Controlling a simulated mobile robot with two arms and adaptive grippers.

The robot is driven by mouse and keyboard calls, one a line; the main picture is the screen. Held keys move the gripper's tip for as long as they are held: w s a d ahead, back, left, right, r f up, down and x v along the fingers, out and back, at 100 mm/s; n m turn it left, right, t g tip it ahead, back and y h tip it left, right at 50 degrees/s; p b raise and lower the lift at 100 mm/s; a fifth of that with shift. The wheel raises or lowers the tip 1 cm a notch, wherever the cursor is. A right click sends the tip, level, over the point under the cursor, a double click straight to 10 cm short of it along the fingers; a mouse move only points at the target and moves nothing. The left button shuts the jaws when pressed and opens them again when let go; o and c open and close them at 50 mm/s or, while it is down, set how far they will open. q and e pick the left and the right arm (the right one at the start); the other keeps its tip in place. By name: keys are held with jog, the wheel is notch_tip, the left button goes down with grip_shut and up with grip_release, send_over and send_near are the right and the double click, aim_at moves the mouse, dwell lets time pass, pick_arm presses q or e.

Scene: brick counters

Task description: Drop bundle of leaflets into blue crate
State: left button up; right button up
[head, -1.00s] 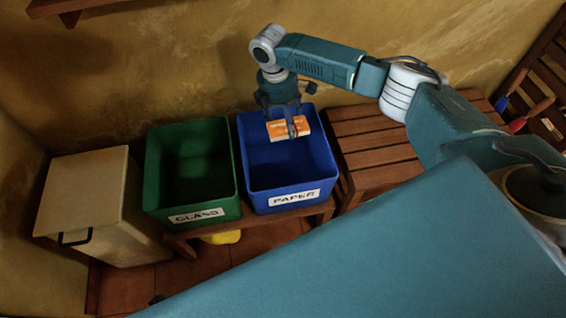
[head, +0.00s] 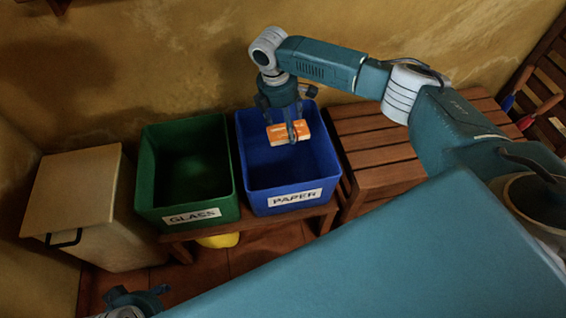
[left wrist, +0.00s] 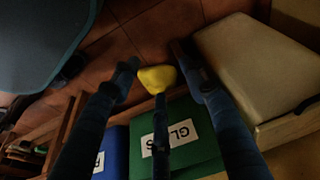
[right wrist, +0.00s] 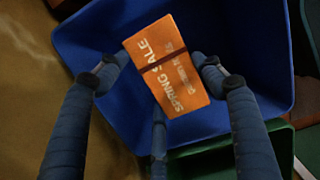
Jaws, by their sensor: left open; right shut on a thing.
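The bundle of leaflets (head: 284,133) is an orange and white block with a dark band and "SPRING SALE" on it; it also shows in the right wrist view (right wrist: 168,66). My right gripper (head: 291,128), on the arm from the right, is shut on it. The bundle is over the open blue crate (head: 258,196), labelled PAPER; I cannot tell whether it is below the rim. The crate's inside looks empty. My left gripper (head: 136,298) is partly in view at the bottom left of the head view. In the left wrist view its fingers (left wrist: 158,75) are spread and empty.
A green crate (head: 155,205) labelled GLASS stands directly left of the blue one on a wooden bench. A cream lidded bin (head: 75,190) is further left. A slatted wooden table (head: 370,143) is at the right. A yellow object (left wrist: 157,78) lies under the bench.

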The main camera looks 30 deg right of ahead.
pick_arm(q)
jog(key=shift+b+v, duration=0.55)
jog(key=shift+v, duration=1.1)
pick_arm(e)
jog(key=shift+f, duration=0.5)
jog(key=o, duration=1.1)
jog(key=r, duration=0.4)
jog(key=a+r, duration=0.1)
jog(key=r, duration=0.7)
jog(key=shift+w+a, duration=0.2)
jog(key=shift+a, duration=0.2)
pick_arm(q)
jog(key=shift+s+f, duration=0.1)
pick_arm(e)
jog(key=shift+s+f, duration=0.1)
jog(key=shift+f, duration=0.05)
